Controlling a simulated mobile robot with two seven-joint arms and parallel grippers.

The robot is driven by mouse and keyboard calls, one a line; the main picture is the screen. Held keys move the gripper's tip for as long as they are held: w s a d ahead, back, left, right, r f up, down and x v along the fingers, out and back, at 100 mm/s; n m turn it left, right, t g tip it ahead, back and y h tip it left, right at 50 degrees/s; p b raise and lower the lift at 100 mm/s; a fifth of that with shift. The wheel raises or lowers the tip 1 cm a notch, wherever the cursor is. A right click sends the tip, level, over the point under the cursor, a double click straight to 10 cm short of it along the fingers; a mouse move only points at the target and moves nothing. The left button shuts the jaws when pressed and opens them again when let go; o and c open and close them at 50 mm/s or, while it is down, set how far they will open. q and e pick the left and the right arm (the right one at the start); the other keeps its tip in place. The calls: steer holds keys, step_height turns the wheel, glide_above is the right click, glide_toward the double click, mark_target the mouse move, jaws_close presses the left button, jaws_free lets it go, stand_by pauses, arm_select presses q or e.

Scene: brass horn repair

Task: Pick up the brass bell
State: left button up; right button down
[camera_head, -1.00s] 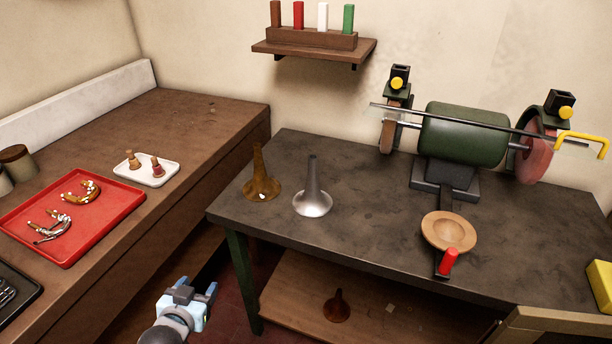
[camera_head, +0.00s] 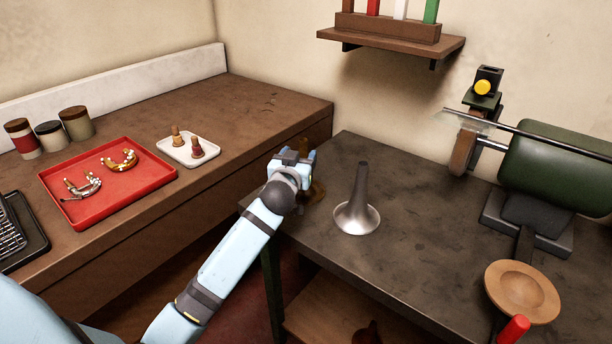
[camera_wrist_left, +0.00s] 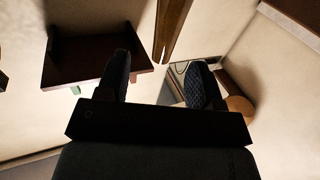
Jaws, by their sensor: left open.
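The brass bell (camera_head: 319,190) stands on the dark bench, mostly hidden behind my left gripper in the head view. Its brown tapering stem (camera_wrist_left: 171,28) shows in the left wrist view, beyond the fingertips and in line with the gap between them. My left gripper (camera_head: 292,157) is open, at the bell on its near left side. Its two fingers (camera_wrist_left: 159,78) are apart with nothing held between them. Whether a finger touches the bell I cannot tell. My right gripper is not in view.
A silver bell (camera_head: 357,217) stands close by on the right. A wooden dish (camera_head: 522,290) and a green grinder (camera_head: 550,165) are further right. A red tray (camera_head: 105,200) and a white tray (camera_head: 188,155) lie on the brown counter. A wall shelf (camera_head: 390,45) hangs above.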

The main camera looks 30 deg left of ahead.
mark_target(305, 143)
arm_select(q)
steer(key=shift+x, duration=3.6)
